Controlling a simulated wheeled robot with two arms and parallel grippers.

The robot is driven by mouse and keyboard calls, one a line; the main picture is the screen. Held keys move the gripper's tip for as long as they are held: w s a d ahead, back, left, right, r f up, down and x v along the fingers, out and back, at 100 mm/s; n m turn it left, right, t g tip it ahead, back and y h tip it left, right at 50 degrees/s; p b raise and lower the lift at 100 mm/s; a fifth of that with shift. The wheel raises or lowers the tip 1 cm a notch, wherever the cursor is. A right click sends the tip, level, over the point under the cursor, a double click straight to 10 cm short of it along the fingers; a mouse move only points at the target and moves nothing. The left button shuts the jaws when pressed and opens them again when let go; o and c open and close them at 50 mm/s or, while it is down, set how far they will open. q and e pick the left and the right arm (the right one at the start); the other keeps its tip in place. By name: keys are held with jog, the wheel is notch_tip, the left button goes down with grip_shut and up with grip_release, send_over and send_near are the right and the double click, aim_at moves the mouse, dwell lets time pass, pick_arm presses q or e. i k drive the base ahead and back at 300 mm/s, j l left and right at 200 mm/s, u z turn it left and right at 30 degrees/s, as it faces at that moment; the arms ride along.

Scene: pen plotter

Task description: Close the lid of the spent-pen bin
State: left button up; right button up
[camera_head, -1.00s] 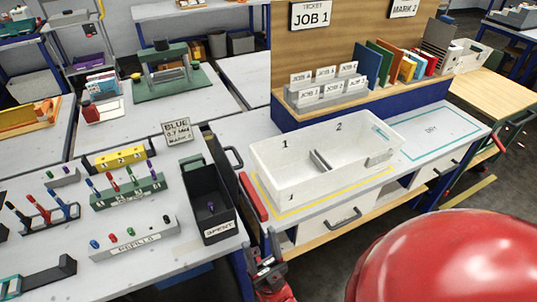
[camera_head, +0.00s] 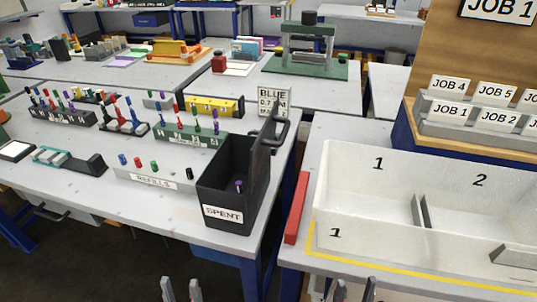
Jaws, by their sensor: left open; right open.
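The black spent-pen bin (camera_head: 222,213) stands at the right front corner of the left table, with a white SPENT label on its front. Its lid (camera_head: 264,152) is open, standing about upright along the bin's right side, with a dark handle (camera_head: 284,131) on its outer face. A purple pen (camera_head: 239,186) shows inside the bin. My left gripper (camera_head: 181,291) is at the bottom edge, open and empty, in front of and below the bin. My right gripper (camera_head: 355,292) is at the bottom edge, open and empty, in front of the white tray. Neither touches the bin or lid.
A refills block (camera_head: 155,178) stands just left of the bin, with pen racks (camera_head: 190,138) behind. A BLUE sign (camera_head: 273,101) stands behind the lid. Right of a narrow gap between tables are a red bar (camera_head: 297,208) and a white divided tray (camera_head: 365,215).

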aim_at(260, 150)
jog(key=k+l, duration=0.25)
jog(key=k, duration=0.15)
jog(key=k+l+u, duration=0.1)
jog(key=k+l, duration=0.15)
jog(key=k, duration=0.15)
